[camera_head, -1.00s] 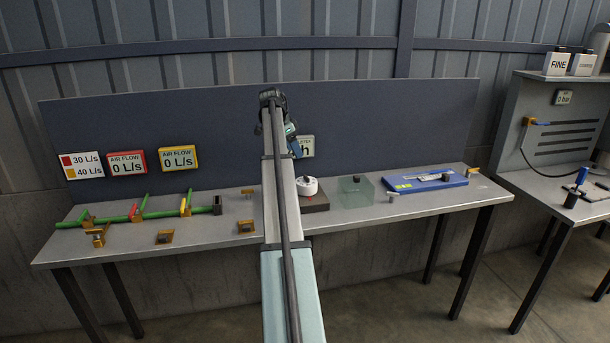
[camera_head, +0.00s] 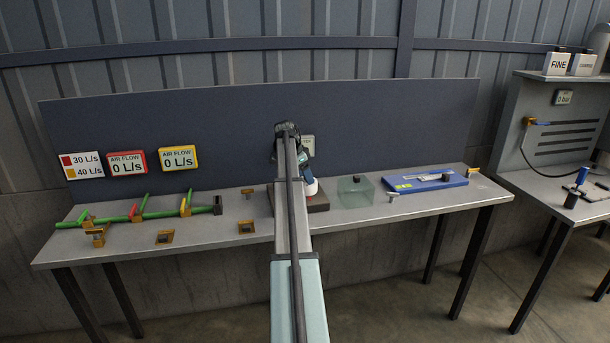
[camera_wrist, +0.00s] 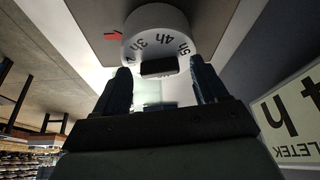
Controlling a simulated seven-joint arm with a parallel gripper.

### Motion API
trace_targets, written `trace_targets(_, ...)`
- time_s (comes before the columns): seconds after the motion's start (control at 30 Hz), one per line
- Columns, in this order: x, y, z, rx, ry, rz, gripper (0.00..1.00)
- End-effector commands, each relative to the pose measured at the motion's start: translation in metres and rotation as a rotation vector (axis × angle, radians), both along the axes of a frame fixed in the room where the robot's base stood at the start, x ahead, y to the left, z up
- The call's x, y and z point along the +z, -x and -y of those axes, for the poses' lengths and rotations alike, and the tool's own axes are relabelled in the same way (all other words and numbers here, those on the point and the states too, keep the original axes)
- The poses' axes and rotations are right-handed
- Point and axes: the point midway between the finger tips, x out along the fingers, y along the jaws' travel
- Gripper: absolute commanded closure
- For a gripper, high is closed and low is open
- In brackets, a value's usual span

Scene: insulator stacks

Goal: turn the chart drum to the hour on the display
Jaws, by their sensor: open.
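The white chart drum (camera_wrist: 155,22) fills the top of the wrist view, with 3h, 4h and 5h marks and a dark block-shaped knob (camera_wrist: 158,68). A red pointer (camera_wrist: 113,35) lies beside the drum, nearest the 3h mark. My gripper (camera_wrist: 161,82) is open, its fingers on either side of the knob with gaps. The hour display (camera_wrist: 291,115) appears upside down and partly cut off; it seems to read 4 h. In the head view my arm hides most of the drum (camera_head: 312,188) and part of the display (camera_head: 308,143).
The drum stands on a dark base (camera_head: 319,204) on the grey bench. A clear greenish block (camera_head: 355,192) and a blue tray (camera_head: 425,181) are to its right. Green pipework (camera_head: 150,213) and brass clamps (camera_head: 164,237) are to its left. A dark panel rises behind.

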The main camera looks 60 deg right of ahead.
Motion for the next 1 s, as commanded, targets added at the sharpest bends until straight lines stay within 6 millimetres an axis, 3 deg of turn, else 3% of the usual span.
trace_targets(0.23, -0.0005, 0.0002, 0.0003, 0.000, 0.000, 0.000, 0.28)
trace_targets(0.8, -0.0003, 0.0003, 0.0001, 0.000, 0.000, 0.000, 0.81)
trace_targets(1.0, -0.0004, 0.0006, -0.0002, 0.009, 0.000, 0.000, 0.84)
